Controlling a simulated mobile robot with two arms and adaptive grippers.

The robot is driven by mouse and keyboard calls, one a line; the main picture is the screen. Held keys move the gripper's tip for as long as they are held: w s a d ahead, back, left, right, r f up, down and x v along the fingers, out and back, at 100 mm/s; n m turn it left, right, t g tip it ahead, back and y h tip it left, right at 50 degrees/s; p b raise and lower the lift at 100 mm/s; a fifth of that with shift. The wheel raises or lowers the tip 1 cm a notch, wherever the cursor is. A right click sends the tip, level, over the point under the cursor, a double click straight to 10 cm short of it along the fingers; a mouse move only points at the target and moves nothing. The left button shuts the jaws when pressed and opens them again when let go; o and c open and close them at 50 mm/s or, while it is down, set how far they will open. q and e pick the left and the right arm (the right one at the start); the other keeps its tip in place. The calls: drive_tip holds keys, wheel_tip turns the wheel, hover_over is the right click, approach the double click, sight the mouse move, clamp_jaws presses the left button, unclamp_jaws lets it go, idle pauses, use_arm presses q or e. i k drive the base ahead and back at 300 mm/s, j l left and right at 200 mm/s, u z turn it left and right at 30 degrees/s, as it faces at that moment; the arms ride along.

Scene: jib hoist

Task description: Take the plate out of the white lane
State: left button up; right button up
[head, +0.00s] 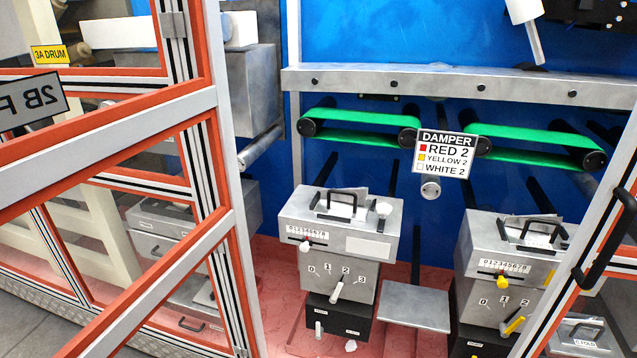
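The left metal box (340,245) has white knobs, a numbered slider scale with a white knob (304,247), and a white-grey lever (337,291) by the marks 0 to 3. A black handle (337,204) stands on its top, with a thin grey plate edge (362,193) beside it; how deep that plate sits is hidden. A flat grey plate-like surface (413,306) lies between the two boxes. A sign (445,154) reads DAMPER, RED 2, YELLOW 2, WHITE 2. Neither gripper is in view.
A right box (500,270) has yellow and red knobs. Green belts (360,115) on rollers hang above. An orange-and-grey framed door (150,130) fills the left; another frame with a black handle (607,235) edges the right. The opening between them is clear.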

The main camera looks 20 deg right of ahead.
sight(344, 197)
drive_tip(key=i+l+z, duration=0.2)
drive_tip(key=i+z, duration=0.3)
drive_tip(key=i+l+z, duration=0.1)
drive_tip(key=i+z, duration=0.15)
drive_tip(key=z, duration=0.25)
